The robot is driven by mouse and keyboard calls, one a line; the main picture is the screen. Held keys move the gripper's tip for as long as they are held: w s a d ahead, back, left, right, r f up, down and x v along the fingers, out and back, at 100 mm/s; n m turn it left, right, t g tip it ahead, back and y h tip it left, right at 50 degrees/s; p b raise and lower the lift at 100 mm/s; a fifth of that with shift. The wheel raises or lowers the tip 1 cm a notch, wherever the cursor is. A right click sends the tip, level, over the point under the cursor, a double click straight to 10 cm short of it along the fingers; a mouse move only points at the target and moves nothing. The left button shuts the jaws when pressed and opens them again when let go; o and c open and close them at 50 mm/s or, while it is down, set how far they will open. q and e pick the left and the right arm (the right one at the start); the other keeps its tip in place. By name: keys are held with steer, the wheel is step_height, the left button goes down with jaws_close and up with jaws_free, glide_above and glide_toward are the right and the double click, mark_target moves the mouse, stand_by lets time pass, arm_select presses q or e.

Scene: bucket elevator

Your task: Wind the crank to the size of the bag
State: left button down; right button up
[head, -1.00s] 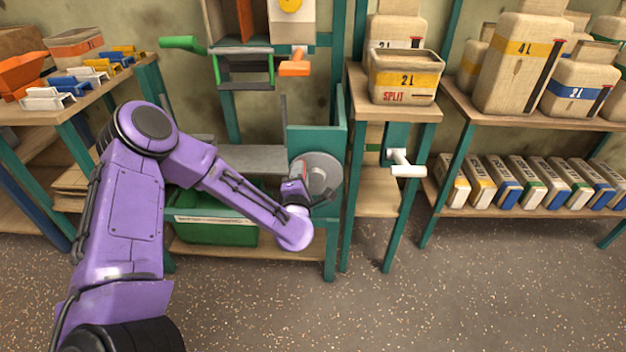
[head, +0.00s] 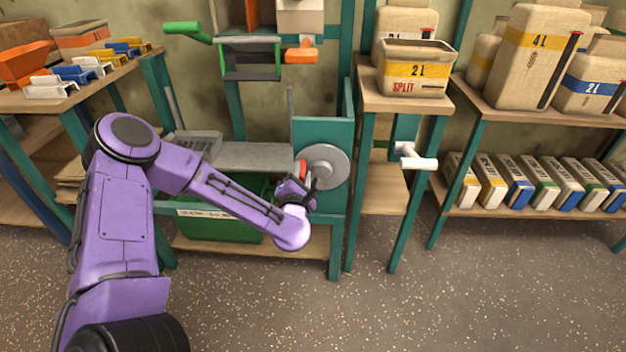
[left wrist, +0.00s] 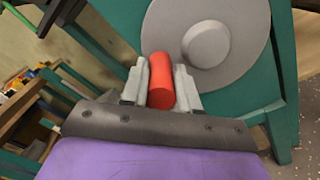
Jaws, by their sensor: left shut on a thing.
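The crank is a grey disc (head: 327,167) with a red handle (left wrist: 161,80) on the side of the green elevator frame (head: 318,130). In the left wrist view the disc (left wrist: 222,35) has a round hub, and the red handle stands at its left edge. My left gripper (left wrist: 160,88) is shut on the red handle, one finger on each side. In the head view the gripper (head: 300,188) is at the disc's lower left and partly hides the handle. A bag marked 2L and SPLIT (head: 416,68) stands on the small stand to the right. My right gripper is not in view.
A white handle (head: 418,162) sticks out of the stand beside the elevator. Green (head: 188,30) and orange (head: 302,52) levers sit above. Bags (head: 538,55) fill the right shelf. A green bin (head: 222,215) is below. The floor in front is clear.

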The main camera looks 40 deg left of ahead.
arm_select(q)
steer(key=shift+s+f+n, duration=0.3)
steer(key=shift+f+n, duration=0.1)
steer(key=shift+f, duration=0.35)
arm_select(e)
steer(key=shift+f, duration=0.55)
arm_select(q)
steer(key=n+b, duration=0.1)
steer(key=f+n+b, duration=0.1)
steer(key=shift+n+b, duration=0.4)
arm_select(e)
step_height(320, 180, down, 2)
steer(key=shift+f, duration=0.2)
